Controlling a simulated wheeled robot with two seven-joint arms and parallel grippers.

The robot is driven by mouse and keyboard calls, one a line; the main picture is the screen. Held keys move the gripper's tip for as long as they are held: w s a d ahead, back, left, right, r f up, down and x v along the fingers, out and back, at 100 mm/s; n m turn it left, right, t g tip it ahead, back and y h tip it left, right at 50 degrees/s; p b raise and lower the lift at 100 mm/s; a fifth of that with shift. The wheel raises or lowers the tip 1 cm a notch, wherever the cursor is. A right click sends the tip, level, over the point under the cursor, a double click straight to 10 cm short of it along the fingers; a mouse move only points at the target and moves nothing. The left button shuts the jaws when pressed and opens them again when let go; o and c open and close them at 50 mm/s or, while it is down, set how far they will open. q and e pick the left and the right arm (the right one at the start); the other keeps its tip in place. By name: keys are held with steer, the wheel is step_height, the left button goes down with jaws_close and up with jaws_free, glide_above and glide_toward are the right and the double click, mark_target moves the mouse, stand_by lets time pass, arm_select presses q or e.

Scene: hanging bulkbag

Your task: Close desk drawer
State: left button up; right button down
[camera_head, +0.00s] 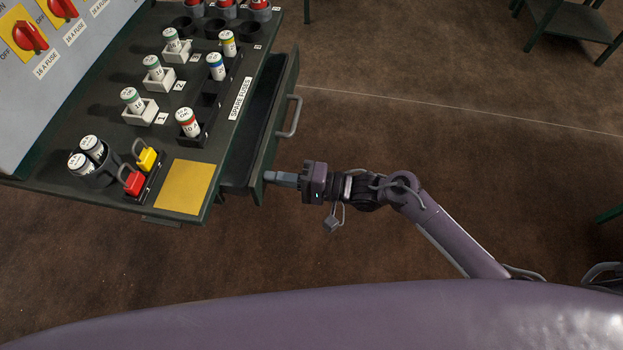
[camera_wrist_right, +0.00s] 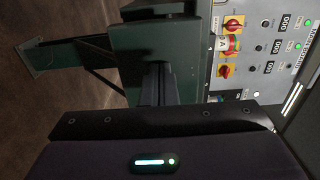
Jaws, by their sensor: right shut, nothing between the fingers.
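The desk drawer (camera_head: 284,120) is pulled out from the right side of the dark green desk (camera_head: 178,205) in the head view, with a dark gap along its inside. Its grey handle (camera_head: 293,116) is on its outer face. My right gripper (camera_head: 268,176) is shut and empty, its fingertips at the near end of the drawer front, below the handle; I cannot tell if they touch. In the right wrist view the shut fingers (camera_wrist_right: 154,85) point at a dark green surface (camera_wrist_right: 155,40). My left gripper is not in view.
The desk top carries several fuses in holders (camera_head: 187,122), a red padlock (camera_head: 131,182), a yellow padlock (camera_head: 147,157) and a yellow plate (camera_head: 185,187). A panel with red switches (camera_head: 30,37) stands at the left.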

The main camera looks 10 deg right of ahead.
mark_target(244, 174)
steer(key=x, duration=0.7)
steer(key=shift+w+a, duration=0.1)
steer(key=shift+a, duration=0.15)
steer(key=shift+r, duration=0.15)
